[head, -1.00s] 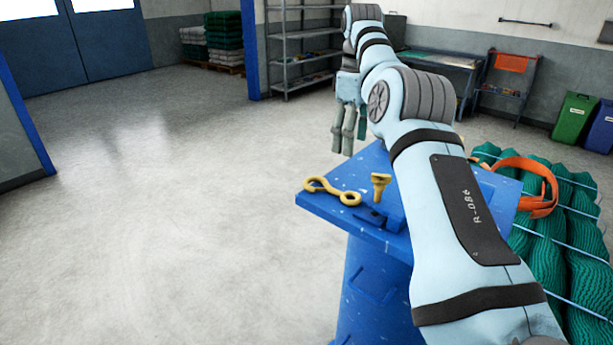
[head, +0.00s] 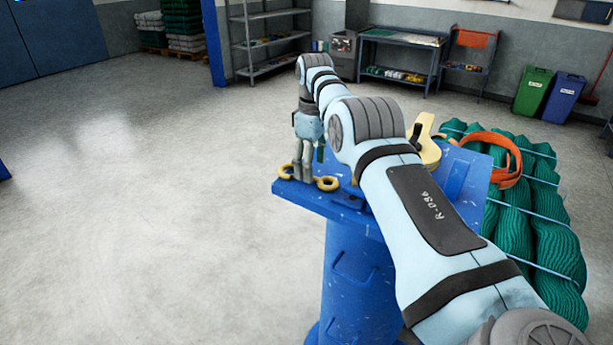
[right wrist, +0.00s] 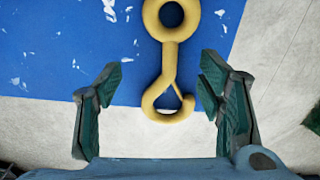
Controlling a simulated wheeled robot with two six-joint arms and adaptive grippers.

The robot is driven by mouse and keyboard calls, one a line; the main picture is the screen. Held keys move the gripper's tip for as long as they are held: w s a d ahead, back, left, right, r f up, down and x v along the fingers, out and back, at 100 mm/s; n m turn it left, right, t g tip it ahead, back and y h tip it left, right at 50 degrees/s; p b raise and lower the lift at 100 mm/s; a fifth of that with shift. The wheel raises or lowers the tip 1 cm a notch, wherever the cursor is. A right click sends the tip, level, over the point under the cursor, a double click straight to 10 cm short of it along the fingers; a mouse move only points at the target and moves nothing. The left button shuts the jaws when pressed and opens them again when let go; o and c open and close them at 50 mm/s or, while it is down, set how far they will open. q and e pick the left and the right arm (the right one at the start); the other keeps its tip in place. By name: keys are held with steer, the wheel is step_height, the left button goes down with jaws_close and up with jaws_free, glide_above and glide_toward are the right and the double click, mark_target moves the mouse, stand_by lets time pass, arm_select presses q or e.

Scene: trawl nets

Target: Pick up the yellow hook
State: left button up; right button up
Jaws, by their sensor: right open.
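The yellow hook (right wrist: 171,60) lies flat on the blue stand's top, with a ring at one end and an open curl at the other. In the right wrist view its curl reaches the blue edge, between the spread fingers. In the head view, its two ends show on either side of my right gripper (head: 306,178), including the ring (head: 327,184); its middle is hidden. My right gripper also shows in the right wrist view (right wrist: 165,98); it is open and empty, pointing down over the hook. My left gripper is not in view.
The blue stand (head: 345,262) has a speckled top. A yellow piece (head: 424,145) on it is partly hidden by my arm. Green netting bundles (head: 545,235) with an orange strap (head: 508,165) lie to the right. The floor at left is clear.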

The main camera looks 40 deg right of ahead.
mark_target(320, 181)
steer(key=shift+s+a+f, duration=0.25)
steer(key=shift+s+f, duration=0.6)
steer(key=shift+s, duration=0.05)
steer(key=shift+s+d, duration=0.1)
steer(key=shift+s, duration=0.05)
steer(key=shift+c, duration=0.2)
steer(key=c, duration=0.6)
steer(key=shift+w, duration=0.2)
jaws_close()
steer(key=shift+r, duration=0.15)
